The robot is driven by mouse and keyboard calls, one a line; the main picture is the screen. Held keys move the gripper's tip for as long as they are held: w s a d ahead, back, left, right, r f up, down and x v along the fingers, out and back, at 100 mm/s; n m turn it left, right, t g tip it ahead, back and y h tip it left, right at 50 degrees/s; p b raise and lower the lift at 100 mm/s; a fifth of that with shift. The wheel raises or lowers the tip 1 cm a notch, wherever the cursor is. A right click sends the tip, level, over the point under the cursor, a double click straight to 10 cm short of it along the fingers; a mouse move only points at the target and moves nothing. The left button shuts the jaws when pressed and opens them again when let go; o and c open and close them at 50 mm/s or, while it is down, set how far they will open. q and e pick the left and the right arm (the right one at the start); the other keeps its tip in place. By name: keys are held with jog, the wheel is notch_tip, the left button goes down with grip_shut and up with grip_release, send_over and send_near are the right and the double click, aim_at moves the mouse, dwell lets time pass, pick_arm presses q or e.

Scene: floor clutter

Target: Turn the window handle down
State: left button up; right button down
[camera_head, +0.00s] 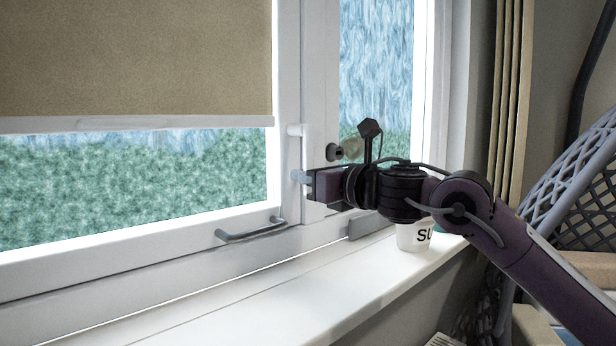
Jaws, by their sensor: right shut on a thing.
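The white window handle (304,147) is on the upright frame between the two panes. Its top end sticks out a little to the left, and its grip hangs down along the frame, close to vertical. My right gripper (301,177) comes in from the right and is shut on the lower part of the handle. The fingers and the dark gripper body hide part of the handle there. My left gripper is not in view.
A grey bar handle (250,234) sits on the lower window frame. A beige blind (135,60) covers the upper left pane. A purple-grey lattice basket (585,175) is at right.

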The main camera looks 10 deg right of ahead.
jog(key=c, duration=1.4)
grip_release()
jog(key=shift+d, duration=0.1)
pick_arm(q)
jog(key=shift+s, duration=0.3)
pick_arm(e)
jog(key=shift+o, duration=0.2)
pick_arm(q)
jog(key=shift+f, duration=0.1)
